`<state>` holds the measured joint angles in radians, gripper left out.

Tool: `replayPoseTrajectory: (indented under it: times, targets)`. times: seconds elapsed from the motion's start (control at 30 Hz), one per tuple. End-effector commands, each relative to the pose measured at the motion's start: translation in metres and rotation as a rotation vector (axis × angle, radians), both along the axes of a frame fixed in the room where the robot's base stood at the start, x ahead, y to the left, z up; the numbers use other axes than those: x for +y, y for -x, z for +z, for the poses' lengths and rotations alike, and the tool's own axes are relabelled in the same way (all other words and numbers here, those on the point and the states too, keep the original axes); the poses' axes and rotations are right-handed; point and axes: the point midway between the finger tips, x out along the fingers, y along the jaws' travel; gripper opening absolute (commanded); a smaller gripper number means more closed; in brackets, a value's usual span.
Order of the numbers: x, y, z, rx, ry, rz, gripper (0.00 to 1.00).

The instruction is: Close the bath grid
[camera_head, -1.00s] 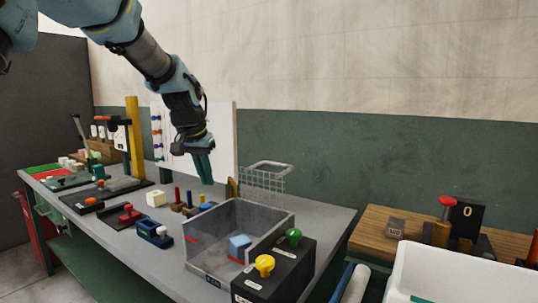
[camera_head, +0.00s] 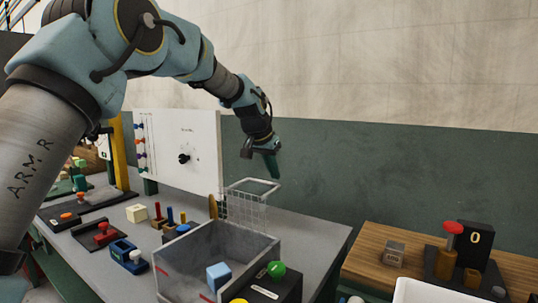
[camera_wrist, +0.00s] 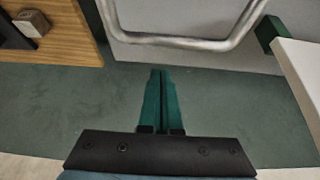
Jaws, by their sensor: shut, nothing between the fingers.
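The bath grid (camera_head: 245,209) is a wire mesh panel with a thick bar handle (camera_head: 252,185) on top. It stands upright at the far edge of the grey open-topped bath (camera_head: 207,243), so the bath is uncovered. A blue block (camera_head: 218,276) is inside the bath. My gripper (camera_head: 275,172) is shut and empty, fingers pointing down, just above and behind the handle at its right end. In the wrist view the green fingers of my gripper (camera_wrist: 162,78) are together, and the grey handle bar (camera_wrist: 185,43) passes just beyond their tips without visible contact.
A black box with a green knob (camera_head: 276,269) adjoins the bath's right side. A white panel with a dial (camera_head: 200,135) stands left of the grid. The green wall (camera_head: 400,170) is close behind. A wooden table (camera_head: 400,241) is at the right.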

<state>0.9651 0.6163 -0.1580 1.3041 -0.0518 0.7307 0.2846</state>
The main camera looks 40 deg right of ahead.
Motion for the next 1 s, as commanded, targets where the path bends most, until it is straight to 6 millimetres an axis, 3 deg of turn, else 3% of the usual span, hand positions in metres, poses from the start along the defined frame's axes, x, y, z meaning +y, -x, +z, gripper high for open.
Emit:
replayPoseTrajectory:
  times: [0.1,0.3,0.5,1.0]
  targets:
    - [-0.005,-0.001,-0.011,0.000,0.000,0.000,0.00]
    - [0.019,0.005,-0.006,0.000,0.000,0.001,0.00]
    - [0.030,0.007,-0.006,-0.001,0.001,0.001,0.00]
    - [0.030,0.008,-0.007,-0.003,0.009,0.001,0.00]
